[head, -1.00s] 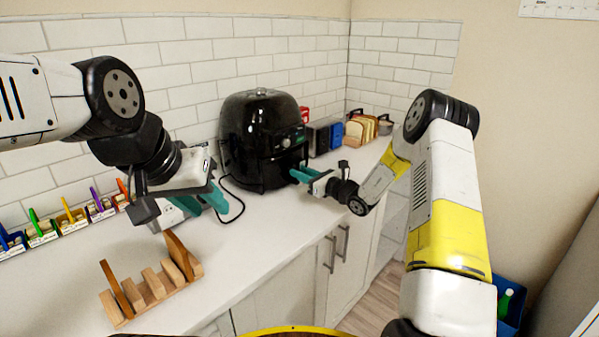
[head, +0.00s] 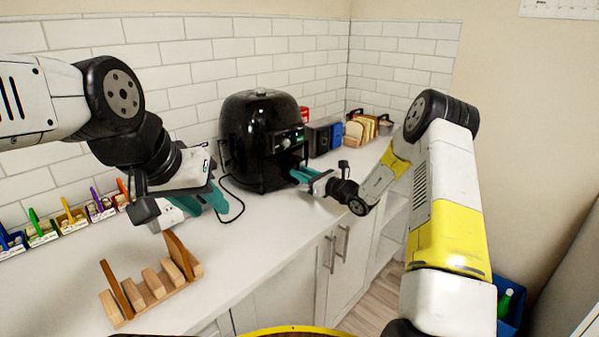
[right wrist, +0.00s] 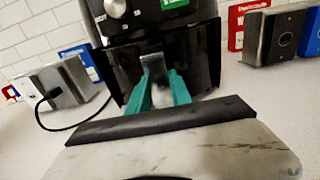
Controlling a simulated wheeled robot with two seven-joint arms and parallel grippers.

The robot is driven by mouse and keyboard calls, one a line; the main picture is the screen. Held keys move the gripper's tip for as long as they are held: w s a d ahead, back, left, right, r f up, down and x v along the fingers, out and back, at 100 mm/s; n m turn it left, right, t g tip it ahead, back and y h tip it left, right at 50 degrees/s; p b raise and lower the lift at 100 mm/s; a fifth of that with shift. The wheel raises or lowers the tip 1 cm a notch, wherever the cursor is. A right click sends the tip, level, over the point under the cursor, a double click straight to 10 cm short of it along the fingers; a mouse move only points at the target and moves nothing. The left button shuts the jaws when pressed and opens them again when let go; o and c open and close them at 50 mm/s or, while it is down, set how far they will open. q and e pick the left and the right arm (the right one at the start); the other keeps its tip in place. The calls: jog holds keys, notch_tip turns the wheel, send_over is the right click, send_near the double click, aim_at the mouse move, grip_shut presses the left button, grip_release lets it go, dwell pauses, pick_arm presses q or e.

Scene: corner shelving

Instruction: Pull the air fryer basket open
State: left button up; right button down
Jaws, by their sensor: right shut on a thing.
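The black air fryer (head: 262,135) stands upright on the white counter by the tiled wall. Its basket front (right wrist: 205,60) fills the middle of the right wrist view, below the control knob. My right gripper (head: 296,176) reaches to the lower front of the fryer. In the right wrist view its teal fingers (right wrist: 157,88) are shut on the basket handle (right wrist: 152,62), which is mostly hidden between them. Whether the basket stands out from the body is hard to tell. My left gripper (head: 212,200) hangs over the counter left of the fryer, its teal fingers seen side-on, with nothing visible in them.
A wooden rack (head: 150,290) lies on the counter at front left. Colourful clipped packets (head: 70,218) line the wall at left. A black cable loops on the counter left of the fryer.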

jog(key=shift+d, duration=0.1)
jog(key=v, duration=2.1)
jog(key=shift+s+r, duration=0.1)
jog(key=c, duration=1.2)
grip_release()
jog(key=shift+o, duration=0.2)
jog(key=v, duration=0.7)
jog(key=shift+s+d, duration=0.25)
